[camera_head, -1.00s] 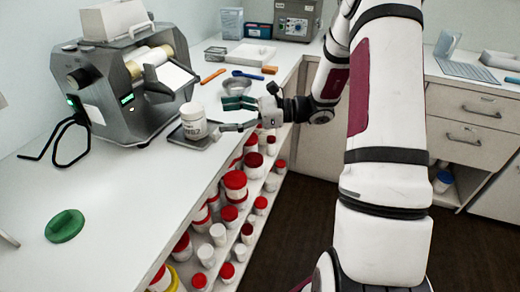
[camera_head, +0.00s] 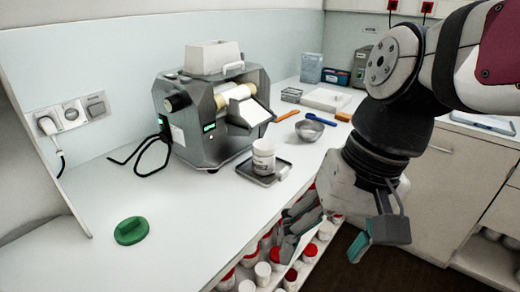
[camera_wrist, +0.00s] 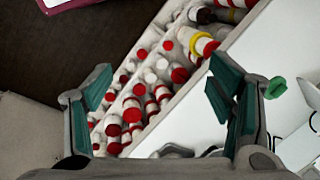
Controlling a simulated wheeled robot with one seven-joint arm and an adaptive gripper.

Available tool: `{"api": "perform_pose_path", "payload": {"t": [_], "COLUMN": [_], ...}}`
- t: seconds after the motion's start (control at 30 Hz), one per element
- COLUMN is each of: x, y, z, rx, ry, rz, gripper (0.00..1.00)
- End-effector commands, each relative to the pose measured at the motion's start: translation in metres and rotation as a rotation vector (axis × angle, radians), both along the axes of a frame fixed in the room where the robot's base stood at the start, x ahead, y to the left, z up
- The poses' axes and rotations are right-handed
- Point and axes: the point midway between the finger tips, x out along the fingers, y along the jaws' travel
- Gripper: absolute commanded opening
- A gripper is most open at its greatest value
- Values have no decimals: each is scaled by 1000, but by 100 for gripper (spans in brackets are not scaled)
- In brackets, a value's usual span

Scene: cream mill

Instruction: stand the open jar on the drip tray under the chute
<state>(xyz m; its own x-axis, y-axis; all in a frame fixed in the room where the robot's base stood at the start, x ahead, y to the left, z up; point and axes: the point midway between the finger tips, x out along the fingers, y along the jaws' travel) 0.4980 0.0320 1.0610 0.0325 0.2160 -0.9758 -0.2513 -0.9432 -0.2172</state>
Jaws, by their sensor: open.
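The white jar (camera_head: 264,156) stands upright on the small dark drip tray (camera_head: 245,169). It is just below the lip of the mill's chute (camera_head: 250,111) in the head view; exact centring is hard to judge, and its open mouth is not clear. The grey mill (camera_head: 206,112) stands behind it. My gripper (camera_head: 342,226) is open and empty, apart from the jar, to its right and past the counter's front edge. In the wrist view my gripper (camera_wrist: 160,75) has its green-padded fingers spread wide, with nothing between them but the distant shelf.
A green lid (camera_head: 131,230) lies on the counter (camera_head: 180,235) at the left. A metal bowl (camera_head: 309,130) and an orange tool (camera_head: 285,115) lie right of the mill. Shelves of red-lidded jars (camera_wrist: 132,112) sit below the counter edge. A black cable loops left of the mill.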

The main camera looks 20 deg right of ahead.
Motion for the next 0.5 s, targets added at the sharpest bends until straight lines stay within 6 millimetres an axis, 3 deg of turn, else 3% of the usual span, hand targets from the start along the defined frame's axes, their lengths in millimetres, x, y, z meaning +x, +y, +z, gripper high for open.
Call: {"api": "perform_pose_path", "payload": {"t": [0.2, 0.5], "x": [-23, -27], "y": [-24, -33], "z": [3, 4], "rx": [-186, -243], "ry": [-166, -214], "rz": [179, 229], "gripper": [75, 75]}}
